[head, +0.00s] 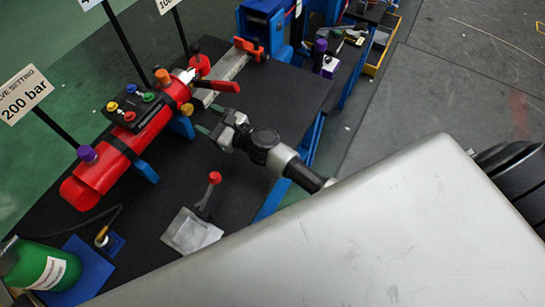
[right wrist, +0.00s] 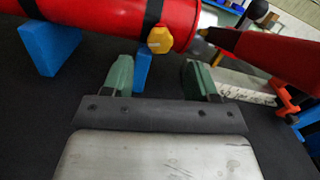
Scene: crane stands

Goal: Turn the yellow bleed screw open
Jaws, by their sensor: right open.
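The yellow bleed screw (right wrist: 160,40) shows in the right wrist view as a yellow hexagonal head on the side of the red cylinder (right wrist: 95,14). In the head view a small orange-looking knob (head: 187,109), seemingly the same screw, sits on the near side of the red cylinder (head: 125,150). My right gripper (head: 210,119) is open and empty, with its green-padded fingers pointing at the cylinder. In the right wrist view the screw is just beyond and above the gap between the fingertips (right wrist: 157,70), apart from them. My left gripper is not in view.
A red lever (head: 222,86) sticks out from the cylinder's end, above the right finger in the wrist view. Blue supports (head: 182,126) hold the cylinder. A red-knobbed lever (head: 214,178) stands nearer on the black bench (head: 255,95).

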